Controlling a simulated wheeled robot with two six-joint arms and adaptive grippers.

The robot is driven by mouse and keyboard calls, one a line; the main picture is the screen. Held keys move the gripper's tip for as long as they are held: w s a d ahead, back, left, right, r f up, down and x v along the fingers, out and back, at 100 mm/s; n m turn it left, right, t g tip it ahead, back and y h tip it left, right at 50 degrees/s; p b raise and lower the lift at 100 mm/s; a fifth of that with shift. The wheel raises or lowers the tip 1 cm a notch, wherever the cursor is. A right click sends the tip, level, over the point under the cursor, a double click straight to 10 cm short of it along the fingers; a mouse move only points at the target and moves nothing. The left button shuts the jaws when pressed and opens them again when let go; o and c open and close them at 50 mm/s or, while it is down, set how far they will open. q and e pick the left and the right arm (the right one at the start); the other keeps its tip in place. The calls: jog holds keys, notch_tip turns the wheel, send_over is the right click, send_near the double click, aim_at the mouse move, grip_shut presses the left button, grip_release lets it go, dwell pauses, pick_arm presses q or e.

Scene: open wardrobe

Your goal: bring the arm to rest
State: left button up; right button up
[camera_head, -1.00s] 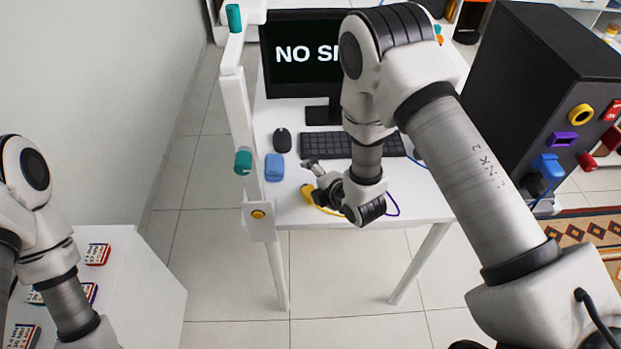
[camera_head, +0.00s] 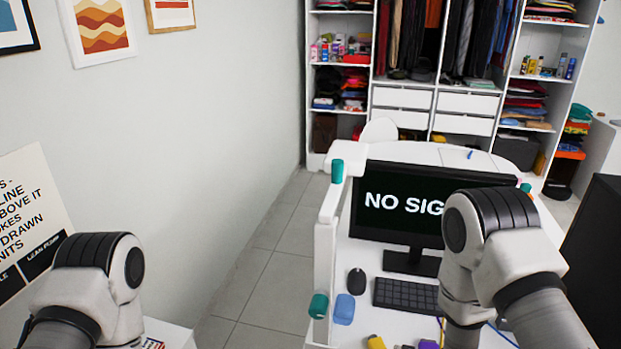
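My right arm (camera_head: 500,250) comes in from the lower right and bends over the white desk (camera_head: 340,335), in front of the monitor (camera_head: 420,210). Its lower part runs down past the bottom edge, and its gripper does not show clearly there. My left arm (camera_head: 95,290) is at the lower left, near the wall. Its gripper is outside the picture. I cannot see either gripper's fingers or whether they hold anything.
A keyboard (camera_head: 405,295), black mouse (camera_head: 356,281) and blue item (camera_head: 344,309) lie on the desk. A white post with teal parts (camera_head: 318,305) stands at its left. An open wardrobe (camera_head: 400,98) is behind; a dark cabinet (camera_head: 595,260) stands right. Floor left is clear.

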jog(key=s+d+f+m+g+h, duration=0.15)
jog(key=s+f+m+g, duration=0.25)
jog(key=s+m, duration=0.6)
jog(key=s+d+f+m+g, duration=0.3)
jog(key=s+f+m+g, duration=0.15)
jog(key=s, duration=0.95)
notch_tip(320, 180, down, 10)
jog(key=m+b, duration=0.1)
jog(key=b, duration=1)
jog(key=shift+s+a+f, duration=0.15)
jog(key=shift+s+f, duration=0.05)
jog(key=shift+s, duration=0.2)
